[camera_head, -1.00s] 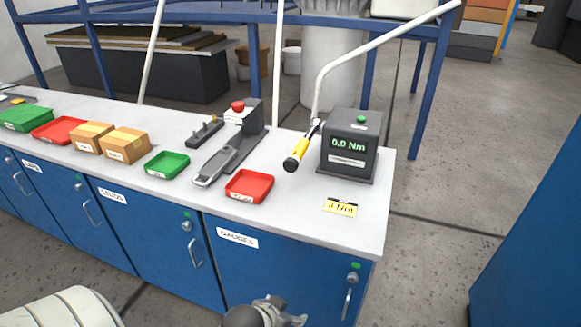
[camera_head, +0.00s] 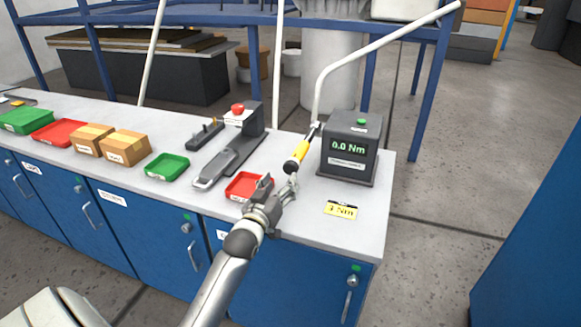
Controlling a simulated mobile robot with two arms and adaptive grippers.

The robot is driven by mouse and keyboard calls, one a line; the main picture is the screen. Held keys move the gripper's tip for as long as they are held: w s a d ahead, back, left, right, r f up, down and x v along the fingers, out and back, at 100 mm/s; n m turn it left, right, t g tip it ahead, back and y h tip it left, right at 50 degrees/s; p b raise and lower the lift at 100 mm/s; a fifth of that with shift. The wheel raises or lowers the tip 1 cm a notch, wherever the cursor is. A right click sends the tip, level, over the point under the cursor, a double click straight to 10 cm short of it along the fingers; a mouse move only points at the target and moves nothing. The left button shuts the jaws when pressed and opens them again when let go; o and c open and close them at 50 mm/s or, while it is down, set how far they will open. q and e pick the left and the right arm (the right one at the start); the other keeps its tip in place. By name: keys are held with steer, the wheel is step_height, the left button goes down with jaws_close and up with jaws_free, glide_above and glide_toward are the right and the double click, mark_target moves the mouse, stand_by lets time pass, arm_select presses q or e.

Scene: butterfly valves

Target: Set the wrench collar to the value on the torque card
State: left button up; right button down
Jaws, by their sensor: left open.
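The torque wrench (camera_head: 301,151) has a yellow collar section and a black grip end. It hangs tilted from a white bent arm, beside the dark tester box (camera_head: 349,147), whose display reads 0.0 Nm. The yellow torque card (camera_head: 341,210) lies on the bench in front of the tester; its first character is hard to read, followed by Nm. My left gripper (camera_head: 280,185) is open and empty. It is over the bench's front part, just below the wrench's grip end in the picture and apart from it, partly covering the red tray. My right gripper is not in view.
A red tray (camera_head: 240,187), a green tray (camera_head: 167,167) and a grey fixture with a red button (camera_head: 237,108) stand left of the wrench. Cardboard boxes (camera_head: 125,147) stand farther left. The white bench top (camera_head: 302,222) is clear around the card.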

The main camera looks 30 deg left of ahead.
mark_target(290, 170)
arm_select(q)
steer(key=p+x, duration=0.1)
steer(key=x, duration=0.7)
steer(key=shift+w, duration=0.25)
steer(key=c, duration=1)
steer(key=m, duration=1.1)
steer(key=shift+f+m, duration=0.1)
steer(key=shift+m, duration=0.2)
